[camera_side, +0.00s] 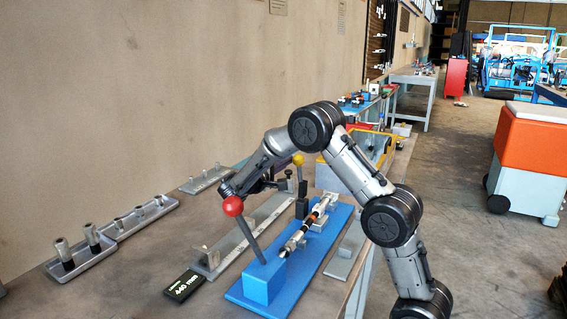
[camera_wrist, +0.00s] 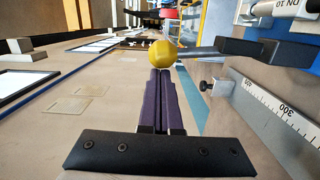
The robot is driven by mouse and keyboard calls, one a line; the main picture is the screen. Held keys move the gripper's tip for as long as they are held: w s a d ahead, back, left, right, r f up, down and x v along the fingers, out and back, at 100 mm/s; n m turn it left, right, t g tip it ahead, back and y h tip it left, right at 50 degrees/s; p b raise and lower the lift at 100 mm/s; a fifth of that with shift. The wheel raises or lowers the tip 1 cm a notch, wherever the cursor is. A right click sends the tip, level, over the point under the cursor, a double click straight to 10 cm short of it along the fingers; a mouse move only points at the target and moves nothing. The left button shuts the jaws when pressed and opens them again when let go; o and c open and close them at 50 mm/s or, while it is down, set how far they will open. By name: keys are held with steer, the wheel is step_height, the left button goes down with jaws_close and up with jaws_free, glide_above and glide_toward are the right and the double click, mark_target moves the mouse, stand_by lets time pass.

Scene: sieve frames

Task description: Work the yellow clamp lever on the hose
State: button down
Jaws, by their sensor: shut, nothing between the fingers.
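The yellow ball knob (camera_side: 298,160) of the clamp lever stands on top of its upright in the side view, with a dark block (camera_side: 302,205) below. In the wrist view the yellow knob (camera_wrist: 162,53) is straight beyond my fingertips, and its grey rod (camera_wrist: 205,52) runs right to a dark block (camera_wrist: 265,50). My gripper (camera_wrist: 160,72) has its purple fingers shut together and empty, tips close to the knob. I cannot tell whether they touch it. In the side view my gripper (camera_side: 284,175) is just left of the knob. The hose (camera_side: 307,226) lies on the blue plate (camera_side: 330,250).
A red-knobbed lever (camera_side: 233,206) rises from a blue block (camera_side: 264,283) at the near end. A ruled grey rail (camera_side: 245,238) and a black 440 mm display (camera_side: 185,285) lie left of it. Trays with metal fittings (camera_side: 88,245) stand along the wall.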

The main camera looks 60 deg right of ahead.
steer(key=shift+s+r+m, duration=0.25)
steer(key=shift+s+m, duration=0.45)
steer(key=shift+s, duration=0.25)
steer(key=s+f+m, duration=0.4)
steer(key=s+m, duration=0.2)
steer(key=s, duration=0.1)
steer(key=s+f+m+t+y, duration=0.1)
steer(key=s+f+m, duration=0.3)
steer(key=s+m, duration=0.2)
steer(key=shift+s, duration=0.85)
